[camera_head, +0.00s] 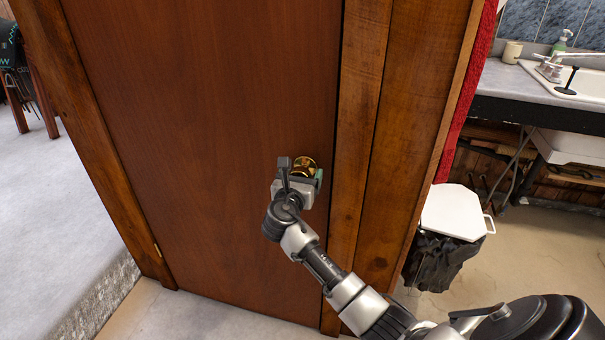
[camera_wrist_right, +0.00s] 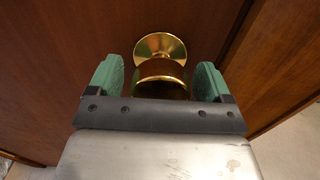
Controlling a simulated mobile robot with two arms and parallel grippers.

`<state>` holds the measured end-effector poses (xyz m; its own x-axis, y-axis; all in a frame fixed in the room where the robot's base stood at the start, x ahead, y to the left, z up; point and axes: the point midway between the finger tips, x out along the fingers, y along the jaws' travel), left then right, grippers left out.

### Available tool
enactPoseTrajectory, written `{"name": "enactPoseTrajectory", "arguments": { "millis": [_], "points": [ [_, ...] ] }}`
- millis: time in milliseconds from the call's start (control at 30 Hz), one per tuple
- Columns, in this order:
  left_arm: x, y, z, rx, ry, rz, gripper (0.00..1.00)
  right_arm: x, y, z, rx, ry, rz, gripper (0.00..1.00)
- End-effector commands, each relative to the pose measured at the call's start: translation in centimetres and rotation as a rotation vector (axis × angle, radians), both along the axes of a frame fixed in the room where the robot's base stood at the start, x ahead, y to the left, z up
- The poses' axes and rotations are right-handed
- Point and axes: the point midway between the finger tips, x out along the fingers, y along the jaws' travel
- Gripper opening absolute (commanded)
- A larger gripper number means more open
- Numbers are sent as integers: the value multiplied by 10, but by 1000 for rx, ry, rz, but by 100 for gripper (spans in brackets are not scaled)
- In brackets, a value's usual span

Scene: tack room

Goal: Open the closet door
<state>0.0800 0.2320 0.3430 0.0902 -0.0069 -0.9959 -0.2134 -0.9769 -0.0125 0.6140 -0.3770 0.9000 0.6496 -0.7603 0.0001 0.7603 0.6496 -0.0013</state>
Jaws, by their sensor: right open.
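The closet door (camera_head: 215,110) is a reddish-brown wooden panel, shut in its wooden frame. Its round brass knob (camera_head: 306,164) is on the right side of the door, partly hidden by my gripper. My right gripper (camera_head: 303,172) is at the knob. In the right wrist view, the brass knob (camera_wrist_right: 160,75) lies between the two green fingers of the open gripper (camera_wrist_right: 158,82), with a visible gap on each side. Its round base plate is against the door. My left gripper is not in view.
A wooden frame post (camera_head: 400,120) stands right of the door. Further right are a lidded bin (camera_head: 452,212) and a counter with a white sink (camera_head: 590,85). A raised grey floor (camera_head: 60,220) lies to the left. The floor before the door looks clear.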

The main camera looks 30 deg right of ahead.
Motion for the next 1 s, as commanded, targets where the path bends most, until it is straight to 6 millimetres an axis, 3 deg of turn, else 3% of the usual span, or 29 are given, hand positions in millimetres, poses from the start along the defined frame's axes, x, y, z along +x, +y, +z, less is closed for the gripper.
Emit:
{"name": "enactPoseTrajectory", "arguments": {
  "millis": [400,833,1000],
  "points": [
    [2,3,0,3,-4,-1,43,6,-7,0,1,0,0,79],
    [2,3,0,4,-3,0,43,5,-7,0,1,0,0,13],
    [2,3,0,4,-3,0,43,5,-6,0,2,1,-4,12]
  ]
}}
